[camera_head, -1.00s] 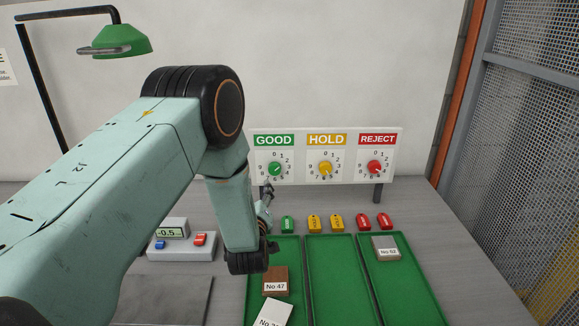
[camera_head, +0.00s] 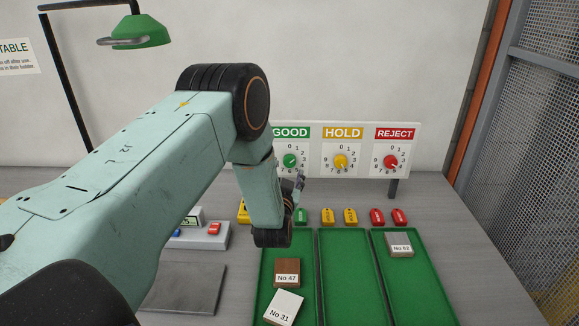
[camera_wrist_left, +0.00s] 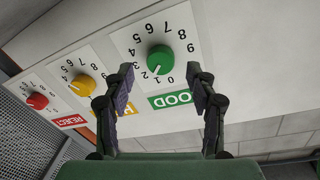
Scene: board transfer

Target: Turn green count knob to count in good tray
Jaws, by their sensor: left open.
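The green count knob (camera_head: 290,160) sits on the white panel under the GOOD label. In the left wrist view, where the panel appears upside down, the knob (camera_wrist_left: 160,58) shows between the fingertips. A pale mark on it faces the low digits; the exact number is unclear. My left gripper (camera_wrist_left: 160,82) is open and empty, fingers pointing at the panel on either side of the knob's line. In the head view the gripper (camera_head: 299,186) is just below the GOOD dial. The good tray (camera_head: 270,264) holds a brown board No 47 (camera_head: 287,267) and a pale board No 31 (camera_head: 284,305).
The yellow HOLD knob (camera_head: 341,162) and red REJECT knob (camera_head: 391,163) are on the same panel. The middle tray (camera_head: 348,275) is empty. The right tray (camera_head: 415,290) holds a grey board No 62 (camera_head: 399,244). Coloured tags (camera_head: 350,215) lie before the panel.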

